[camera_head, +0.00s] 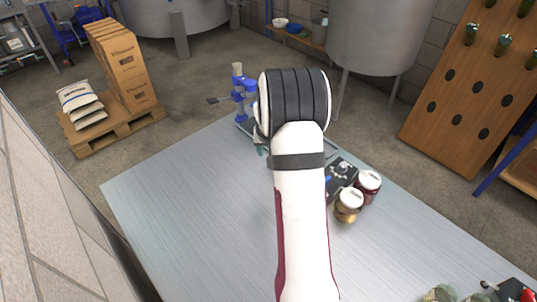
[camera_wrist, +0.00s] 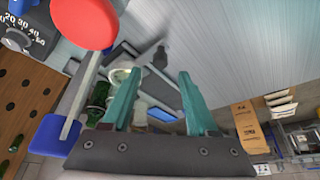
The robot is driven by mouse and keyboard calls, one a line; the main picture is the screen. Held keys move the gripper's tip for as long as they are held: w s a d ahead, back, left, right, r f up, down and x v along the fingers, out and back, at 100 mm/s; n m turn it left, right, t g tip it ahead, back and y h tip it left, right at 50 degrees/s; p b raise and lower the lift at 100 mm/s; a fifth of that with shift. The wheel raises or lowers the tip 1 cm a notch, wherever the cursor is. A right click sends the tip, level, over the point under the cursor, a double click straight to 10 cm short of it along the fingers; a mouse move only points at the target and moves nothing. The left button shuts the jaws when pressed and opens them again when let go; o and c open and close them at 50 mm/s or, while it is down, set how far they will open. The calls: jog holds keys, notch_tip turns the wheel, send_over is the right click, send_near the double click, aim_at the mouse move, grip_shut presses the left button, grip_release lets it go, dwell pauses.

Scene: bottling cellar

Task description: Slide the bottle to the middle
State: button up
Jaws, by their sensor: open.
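My gripper (camera_wrist: 159,72) shows in the wrist view with two teal fingers, spread apart with no object clearly held between them. In the head view my arm hides most of it; a bit of teal (camera_head: 261,150) shows at the table's far edge. A dark green glass thing (camera_wrist: 98,93), probably a bottle, is beside the left finger in the wrist view, partly hidden by it. I cannot tell whether it touches the finger. A pale round rim (camera_wrist: 121,76) is near that finger's tip. No whole bottle shows on the table in the head view.
A blue and grey device (camera_head: 240,93) stands at the table's far edge. A red disc (camera_wrist: 85,22) on a lever is close in the wrist view. Two lidded jars (camera_head: 348,204) (camera_head: 368,187) stand right of my arm. The left of the metal table (camera_head: 190,210) is clear.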

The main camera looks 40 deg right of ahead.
jog(key=x, duration=0.5)
grip_shut()
dwell(1.4)
